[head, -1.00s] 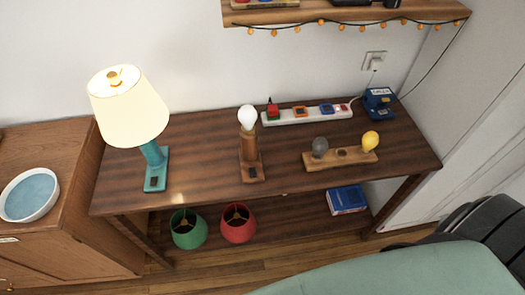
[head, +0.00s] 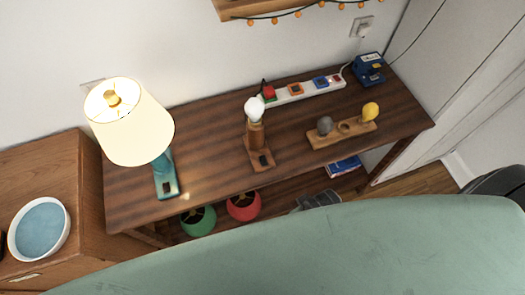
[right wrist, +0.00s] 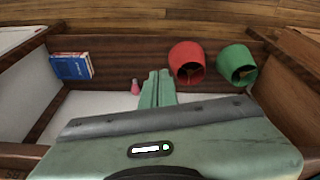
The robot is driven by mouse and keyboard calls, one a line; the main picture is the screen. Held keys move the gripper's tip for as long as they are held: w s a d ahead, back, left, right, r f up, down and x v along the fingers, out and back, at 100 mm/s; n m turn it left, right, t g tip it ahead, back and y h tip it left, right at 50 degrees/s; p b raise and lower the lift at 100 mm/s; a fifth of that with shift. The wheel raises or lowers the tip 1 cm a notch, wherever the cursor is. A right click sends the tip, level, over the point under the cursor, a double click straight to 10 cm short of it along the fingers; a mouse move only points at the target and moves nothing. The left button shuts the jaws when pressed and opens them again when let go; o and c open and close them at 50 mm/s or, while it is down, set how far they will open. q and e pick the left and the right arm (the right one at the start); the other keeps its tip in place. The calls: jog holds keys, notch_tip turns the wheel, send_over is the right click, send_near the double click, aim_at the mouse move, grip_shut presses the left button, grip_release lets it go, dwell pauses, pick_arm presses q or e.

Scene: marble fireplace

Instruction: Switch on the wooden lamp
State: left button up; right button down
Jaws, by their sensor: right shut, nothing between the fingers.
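The wooden lamp (head: 255,139) stands upright near the middle of the table, with a bare white bulb (head: 254,108) on top. A small dark switch (head: 263,160) sits on its base near the front edge. I cannot tell whether the bulb is lit. My right gripper (right wrist: 158,77) is shut and empty in the right wrist view, with the shelf and lampshades beyond it. In the head view a grey part of my right arm shows in front of the table edge, apart from the lamp. My left gripper is not in view.
A glowing teal lamp (head: 165,178) stands left on the table (head: 210,150). A power strip (head: 305,91), blue box (head: 369,69) and wooden bulb holder (head: 343,134) are right. Red (head: 244,206) and green (head: 198,221) shades and a blue book (head: 343,166) are below.

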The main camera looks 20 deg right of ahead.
jog(key=w+a+r+n+t+y+p, duration=0.1)
jog(key=w+r+n, duration=0.2)
jog(key=r, duration=0.5)
jog(key=w+a+r+n+t+p, duration=0.1)
jog(key=w+a+r+n+t, duration=0.2)
jog(key=r, duration=0.6)
jog(key=w+a+r+n+t+y, duration=0.1)
jog(key=w+n, duration=0.4)
jog(key=n, duration=0.8)
jog(key=w+a+r+n+t+y, duration=0.1)
jog(key=w+r+n+y, duration=0.1)
jog(key=n, duration=1.1)
jog(key=w+y, duration=0.1)
jog(key=w, duration=0.1)
jog(key=shift+w+a+r+y+p, duration=0.15)
jog(key=shift+w+r+y+p, duration=0.1)
jog(key=shift+w+y+p, duration=0.15)
jog(key=b, duration=0.7)
send_over(265, 160)
jog(key=f, duration=0.7)
jog(key=shift+s+f, duration=0.2)
jog(key=shift+s, duration=0.05)
jog(key=shift+w+f+b, duration=0.15)
jog(key=shift+f+b, duration=0.35)
jog(key=shift+f, duration=0.15)
